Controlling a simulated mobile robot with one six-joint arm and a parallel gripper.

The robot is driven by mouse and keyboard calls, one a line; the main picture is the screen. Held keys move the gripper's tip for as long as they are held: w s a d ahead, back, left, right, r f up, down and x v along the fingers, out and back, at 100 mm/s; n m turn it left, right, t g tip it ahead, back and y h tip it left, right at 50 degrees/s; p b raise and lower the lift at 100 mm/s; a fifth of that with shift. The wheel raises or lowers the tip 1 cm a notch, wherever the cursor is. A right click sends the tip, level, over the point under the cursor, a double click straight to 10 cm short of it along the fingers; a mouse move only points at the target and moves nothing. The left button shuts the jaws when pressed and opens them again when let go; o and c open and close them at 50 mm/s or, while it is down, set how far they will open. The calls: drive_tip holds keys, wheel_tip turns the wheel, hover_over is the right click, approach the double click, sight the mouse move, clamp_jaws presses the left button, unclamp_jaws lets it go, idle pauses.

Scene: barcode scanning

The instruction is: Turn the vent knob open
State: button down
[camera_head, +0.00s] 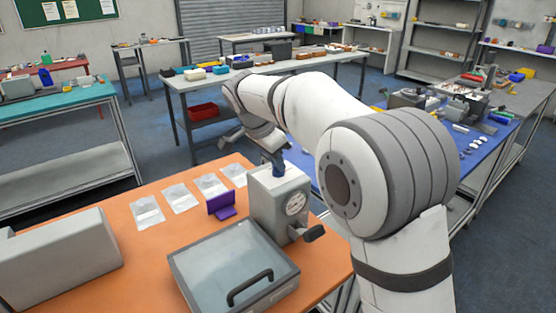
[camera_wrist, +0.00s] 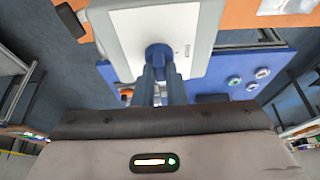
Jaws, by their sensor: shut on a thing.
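The vent knob is a small blue knob (camera_head: 278,170) on top of a pale grey machine (camera_head: 268,205) with a round gauge on its front. In the wrist view the knob (camera_wrist: 159,53) sits on the machine's light top face (camera_wrist: 195,40). My gripper (camera_head: 276,154) reaches down onto the knob from above. Its two fingers (camera_wrist: 163,75) are shut on the knob, one on each side, and partly hide it. The knob's exact turn angle cannot be told.
A clear-lidded box (camera_head: 225,262) with a black handle stands in front of the machine on the orange table (camera_head: 130,262). A dark lever (camera_head: 312,233) sticks out at the machine's right. A purple stand (camera_head: 221,204) and several clear pouches (camera_head: 180,198) lie to the left.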

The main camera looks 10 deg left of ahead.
idle(0.4)
drive_tip(key=c, duration=1.5)
unclamp_jaws()
drive_tip(key=v, duration=0.7)
drive_tip(key=shift+s+a+r, duration=0.1)
drive_tip(key=shift+a+r, duration=0.05)
drive_tip(key=shift+r, duration=0.2)
